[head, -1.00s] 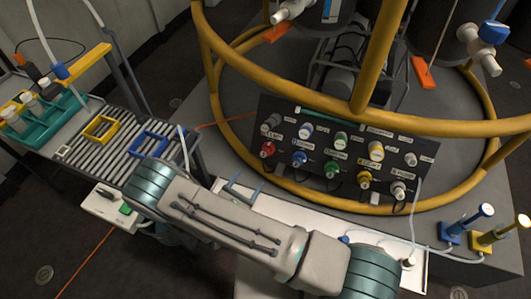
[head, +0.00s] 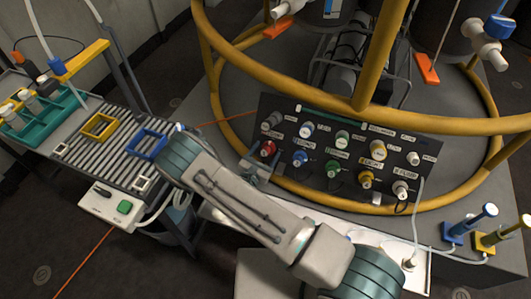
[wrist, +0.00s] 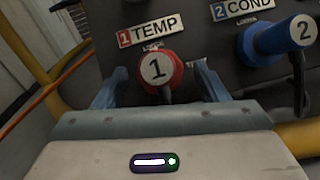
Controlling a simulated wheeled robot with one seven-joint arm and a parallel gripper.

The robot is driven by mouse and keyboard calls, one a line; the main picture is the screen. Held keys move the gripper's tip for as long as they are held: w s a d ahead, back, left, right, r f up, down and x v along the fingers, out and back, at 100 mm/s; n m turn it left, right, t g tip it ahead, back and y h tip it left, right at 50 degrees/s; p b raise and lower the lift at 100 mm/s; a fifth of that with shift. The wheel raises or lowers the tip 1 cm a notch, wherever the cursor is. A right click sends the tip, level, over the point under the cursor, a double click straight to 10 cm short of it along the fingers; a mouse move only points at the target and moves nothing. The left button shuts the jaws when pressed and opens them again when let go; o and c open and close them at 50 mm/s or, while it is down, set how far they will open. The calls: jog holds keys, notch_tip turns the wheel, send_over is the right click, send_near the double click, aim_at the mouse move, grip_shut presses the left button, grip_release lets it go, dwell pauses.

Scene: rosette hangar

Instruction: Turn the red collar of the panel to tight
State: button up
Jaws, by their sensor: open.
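The dark panel (head: 318,150) stands inside the yellow ring frame, with two rows of coloured connectors. The red collar (head: 268,150) is at the lower left of the panel. In the wrist view the red collar (wrist: 160,71) surrounds a white face marked 1, beneath a red TEMP label. My gripper (wrist: 156,92) is open, its blue-grey fingers to the left and right of the red collar. I cannot tell whether they touch it.
The blue connector 2 (wrist: 280,38) is close on the right of my gripper. Yellow frame tubes (head: 375,60) pass in front of and around the panel. A roller table (head: 110,140) with yellow and blue frames stands at left.

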jog(key=shift+w, duration=0.1)
jog(key=c, duration=1)
